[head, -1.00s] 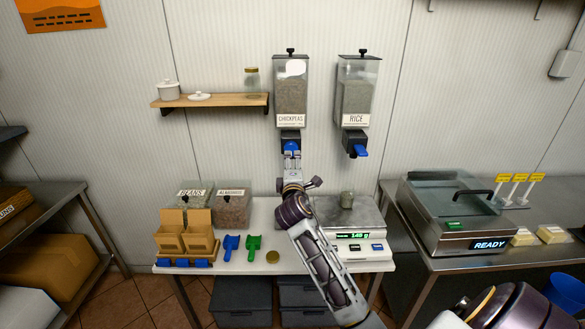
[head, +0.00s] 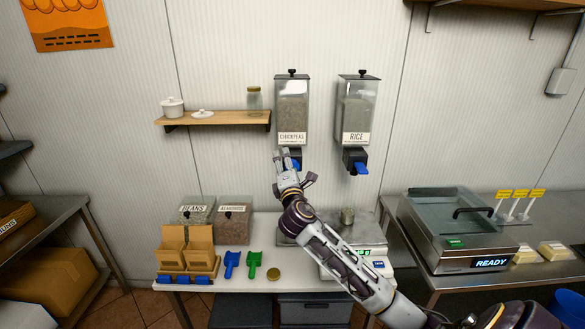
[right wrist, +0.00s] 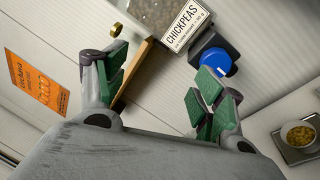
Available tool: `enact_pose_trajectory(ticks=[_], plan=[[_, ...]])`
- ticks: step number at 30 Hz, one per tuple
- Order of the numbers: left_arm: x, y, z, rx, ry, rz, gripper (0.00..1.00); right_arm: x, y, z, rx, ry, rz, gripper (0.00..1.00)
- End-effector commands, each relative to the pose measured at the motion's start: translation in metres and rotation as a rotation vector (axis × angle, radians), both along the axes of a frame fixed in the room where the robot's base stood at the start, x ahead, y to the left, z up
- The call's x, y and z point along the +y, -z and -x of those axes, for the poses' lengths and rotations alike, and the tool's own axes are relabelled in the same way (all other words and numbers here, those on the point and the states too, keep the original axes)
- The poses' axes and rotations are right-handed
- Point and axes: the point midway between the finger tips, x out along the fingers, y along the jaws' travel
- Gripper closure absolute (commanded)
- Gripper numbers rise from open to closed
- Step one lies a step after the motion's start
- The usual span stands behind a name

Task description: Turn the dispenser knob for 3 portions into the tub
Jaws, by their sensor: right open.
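The chickpeas dispenser (head: 292,105) hangs on the wall, with its blue knob (head: 297,166) partly hidden behind my right gripper (head: 282,156). In the right wrist view the blue knob (right wrist: 217,62) shows under the CHICKPEAS label, beyond the open green-padded fingers (right wrist: 160,85) and apart from them. Nothing is between the fingers. In the right wrist view the tub (right wrist: 298,133) holds yellowish contents. My right forearm hides part of the scale and its display. My left gripper is out of view.
A rice dispenser (head: 356,110) with its own blue knob (head: 355,167) hangs to the right. A wooden shelf (head: 215,119) is to the left. Bins, cardboard boxes (head: 172,247), scoops (head: 232,263) and a brass lid (head: 273,275) occupy the table's left side.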

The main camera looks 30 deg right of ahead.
Motion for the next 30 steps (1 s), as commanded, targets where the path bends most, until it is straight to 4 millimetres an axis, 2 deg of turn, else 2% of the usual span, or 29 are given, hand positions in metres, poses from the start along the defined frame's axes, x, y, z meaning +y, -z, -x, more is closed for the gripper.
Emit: enact_pose_trajectory(ticks=[5, 16, 24, 30], plan=[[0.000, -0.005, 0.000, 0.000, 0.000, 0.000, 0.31, 0.011, 0.001, -0.001, 0.036, -0.024, 0.094, 0.31], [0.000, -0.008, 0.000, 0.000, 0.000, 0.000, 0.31, 0.018, 0.028, 0.005, 0.138, -0.015, 0.220, 0.31], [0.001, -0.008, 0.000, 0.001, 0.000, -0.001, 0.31, 0.017, 0.062, 0.017, 0.237, 0.039, 0.250, 0.31], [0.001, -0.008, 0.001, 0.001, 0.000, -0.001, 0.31, 0.003, 0.071, 0.025, 0.288, 0.113, 0.240, 0.31]])
